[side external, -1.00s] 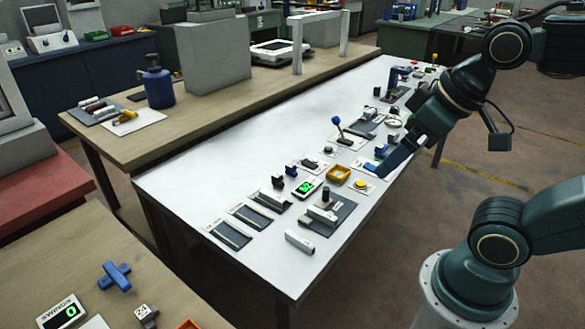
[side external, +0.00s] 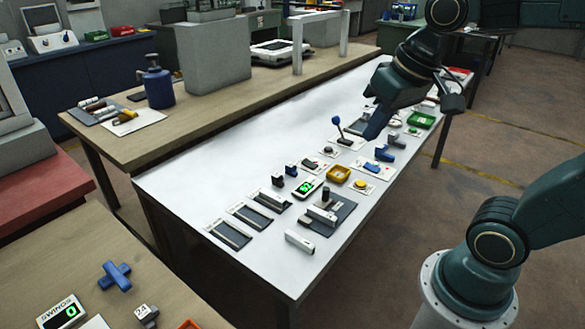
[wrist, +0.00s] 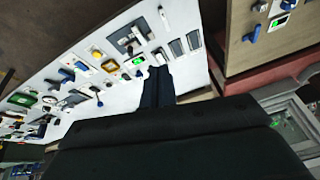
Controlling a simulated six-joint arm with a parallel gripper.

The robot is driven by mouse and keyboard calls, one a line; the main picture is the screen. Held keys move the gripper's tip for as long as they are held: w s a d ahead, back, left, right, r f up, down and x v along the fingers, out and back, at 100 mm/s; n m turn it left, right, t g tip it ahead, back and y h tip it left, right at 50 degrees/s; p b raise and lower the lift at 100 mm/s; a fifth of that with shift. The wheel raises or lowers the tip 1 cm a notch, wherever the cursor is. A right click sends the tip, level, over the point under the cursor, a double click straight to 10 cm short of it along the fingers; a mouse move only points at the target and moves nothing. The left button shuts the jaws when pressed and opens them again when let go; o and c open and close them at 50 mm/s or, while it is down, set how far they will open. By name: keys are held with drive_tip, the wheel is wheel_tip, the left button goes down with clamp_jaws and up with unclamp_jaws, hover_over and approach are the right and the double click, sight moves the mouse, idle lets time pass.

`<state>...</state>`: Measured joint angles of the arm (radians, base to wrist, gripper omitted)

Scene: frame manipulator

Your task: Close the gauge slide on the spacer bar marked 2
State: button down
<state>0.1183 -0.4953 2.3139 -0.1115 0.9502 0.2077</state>
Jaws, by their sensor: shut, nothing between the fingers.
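A grey gauge plate (side external: 340,219) lies near the front of the white bench, with a dark upright knob (side external: 326,194) and a silver bar (side external: 321,215) on it. The gauge also shows in the wrist view (wrist: 121,37). A loose silver bar (side external: 300,242) lies on the bench in front of it. Another bar (side external: 272,195) rests on one of the dark slotted mats. I cannot read any number marks on the bars. My gripper (side external: 371,136) is shut and empty, over the bench well behind the gauge, near the blue-knobbed lever. In the wrist view its fingers (wrist: 157,75) are together.
A green display (side external: 307,187), yellow tray (side external: 339,174) and yellow button (side external: 361,184) stand near the gauge. The blue-knobbed lever (side external: 337,122) stands upright close to my gripper. Two empty slotted mats (side external: 230,234) lie at left. The near bench corner is clear.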

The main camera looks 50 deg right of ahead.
drive_tip(key=w+d+f+m+g, duration=0.15)
drive_tip(key=w+d+m, duration=0.3)
drive_tip(key=w, duration=0.45)
drive_tip(key=m+g+y, duration=0.2)
drive_tip(key=m, duration=0.1)
hover_over(324, 196)
drive_tip(key=s+a, duration=0.2)
drive_tip(key=a, duration=0.1)
drive_tip(key=d+x, duration=0.1)
drive_tip(key=x, duration=0.2)
drive_tip(key=w+d+f+m+g+y, duration=0.1)
drive_tip(key=w+d+f+m, duration=0.1)
drive_tip(key=d+f, duration=0.5)
drive_tip(key=w+d+f+m+y, duration=0.1)
drive_tip(key=w+d+f+m, duration=0.1)
drive_tip(key=d+f, duration=0.5)
drive_tip(key=shift+d+f+m+g, duration=0.35)
drive_tip(key=shift+f+m, duration=0.3)
drive_tip(key=shift+m, duration=0.2)
drive_tip(key=x, duration=0.9)
drive_tip(key=shift+a+f, duration=0.25)
drive_tip(key=shift+f, duration=0.05)
drive_tip(key=a, duration=0.2)
drive_tip(key=shift+s+a+f, duration=0.1)
drive_tip(key=shift+s+a, duration=0.3)
drive_tip(key=shift+a, duration=0.55)
